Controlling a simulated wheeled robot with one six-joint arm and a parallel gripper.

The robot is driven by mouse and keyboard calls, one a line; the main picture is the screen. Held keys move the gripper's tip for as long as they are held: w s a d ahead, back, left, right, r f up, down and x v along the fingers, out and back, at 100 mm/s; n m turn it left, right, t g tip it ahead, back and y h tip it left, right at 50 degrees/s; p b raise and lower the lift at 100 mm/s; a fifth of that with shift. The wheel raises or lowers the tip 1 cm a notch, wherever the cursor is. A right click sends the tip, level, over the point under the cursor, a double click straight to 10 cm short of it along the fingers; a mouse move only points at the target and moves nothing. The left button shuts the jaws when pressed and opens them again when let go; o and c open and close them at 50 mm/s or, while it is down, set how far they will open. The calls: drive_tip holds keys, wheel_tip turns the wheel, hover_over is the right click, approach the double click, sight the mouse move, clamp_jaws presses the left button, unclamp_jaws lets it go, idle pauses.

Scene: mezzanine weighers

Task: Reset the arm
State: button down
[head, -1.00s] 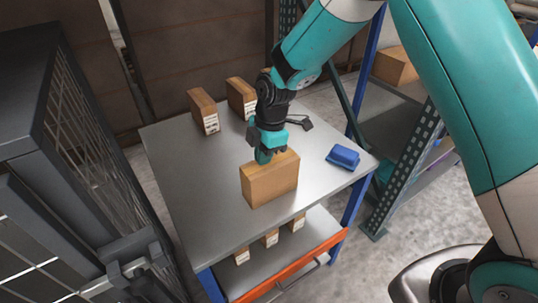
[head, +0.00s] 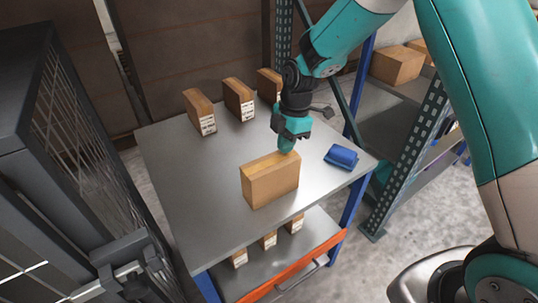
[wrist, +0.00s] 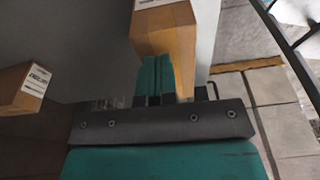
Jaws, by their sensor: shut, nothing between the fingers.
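My gripper (head: 287,146) is over the grey metal table (head: 165,160), above and just behind the top right end of a brown cardboard box (head: 270,182). Its teal fingers are together with nothing between them. In the wrist view my gripper (wrist: 155,75) shows closed fingers in front of a brown box (wrist: 170,35). I cannot tell whether the fingertips touch the box in the head view.
Three labelled boxes (head: 238,98) stand along the table's back. A blue item (head: 341,157) lies at its right. Small boxes (head: 269,240) sit on the lower shelf. A dark mesh cage (head: 85,140) is left and a rack (head: 405,155) right.

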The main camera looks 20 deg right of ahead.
drive_tip(key=w+d+b, duration=0.1)
drive_tip(key=w+d, duration=0.1)
drive_tip(key=d, duration=0.3)
drive_tip(key=s+a+r+m, duration=0.3)
drive_tip(key=s+r+m, duration=0.1)
drive_tip(key=s, duration=0.6)
drive_tip(key=s+a+r+m+y, duration=0.1)
drive_tip(key=s+r+m, duration=0.4)
drive_tip(key=s, duration=0.5)
drive_tip(key=s+a+r+m+y, duration=0.1)
drive_tip(key=s+a+r+m, duration=0.3)
drive_tip(key=s+r, duration=0.4)
drive_tip(key=shift+s+a+m+t, duration=0.3)
drive_tip(key=shift+s+m, duration=0.2)
drive_tip(key=shift+s, duration=0.4)
